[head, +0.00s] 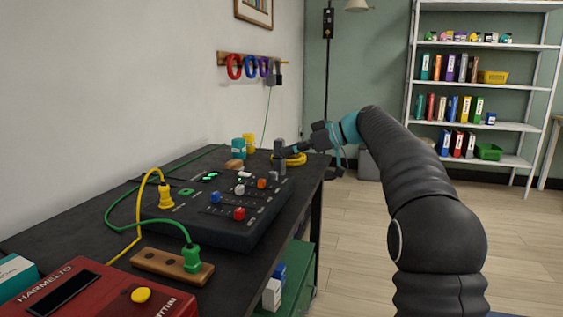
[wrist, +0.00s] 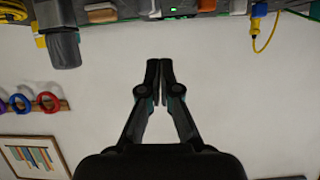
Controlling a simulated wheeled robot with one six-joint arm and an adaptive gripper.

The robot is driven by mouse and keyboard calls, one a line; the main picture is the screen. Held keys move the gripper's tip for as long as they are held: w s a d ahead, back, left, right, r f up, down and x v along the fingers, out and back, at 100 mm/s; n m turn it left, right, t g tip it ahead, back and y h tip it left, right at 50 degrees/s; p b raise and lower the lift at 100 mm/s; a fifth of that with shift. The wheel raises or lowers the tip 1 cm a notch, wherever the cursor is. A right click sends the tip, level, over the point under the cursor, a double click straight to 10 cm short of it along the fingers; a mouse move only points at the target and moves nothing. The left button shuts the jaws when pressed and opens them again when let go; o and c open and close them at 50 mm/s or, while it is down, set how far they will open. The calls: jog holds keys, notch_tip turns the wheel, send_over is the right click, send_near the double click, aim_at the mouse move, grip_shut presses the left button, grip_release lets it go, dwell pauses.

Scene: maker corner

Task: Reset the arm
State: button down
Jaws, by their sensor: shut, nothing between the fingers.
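My gripper (wrist: 159,72) shows in the wrist view with its two dark fingers together and nothing between them. Plain pale wall lies behind the fingers, and the wrist picture appears upside down. In the head view my arm reaches from the right toward the far end of the dark workbench (head: 60,232). There my gripper (head: 292,150) points left, close to a grey upright object (head: 279,153) in the picture. I cannot tell from the head view how far apart they are.
A red box (head: 95,292) and a wooden socket strip (head: 160,266) are nearer. A white shelf (head: 478,87) stands at the back right.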

jog(key=s+d+f+m+h, duration=0.1)
jog(key=s+f+m+h, duration=0.15)
jog(key=s, duration=0.55)
jog(key=s+d+f+m+h+p, duration=0.1)
jog(key=s+d+f+m+h, duration=0.15)
jog(key=s, duration=0.65)
jog(key=s+f+m+h, duration=0.2)
jog(key=s+m+h, duration=0.1)
jog(key=s, duration=0.5)
jog(key=s+d+f+m+h, duration=0.2)
jog(key=s+d+f, duration=0.2)
jog(key=s, duration=0.5)
jog(key=s+d+f+m+h, duration=0.2)
jog(key=s+d+f+m, duration=0.1)
jog(key=s+f, duration=0.6)
jog(key=shift+s+d+f+t+h+p, duration=0.15)
jog(key=shift+s+d+t+h+p, duration=0.2)
jog(key=shift+s, duration=0.35)
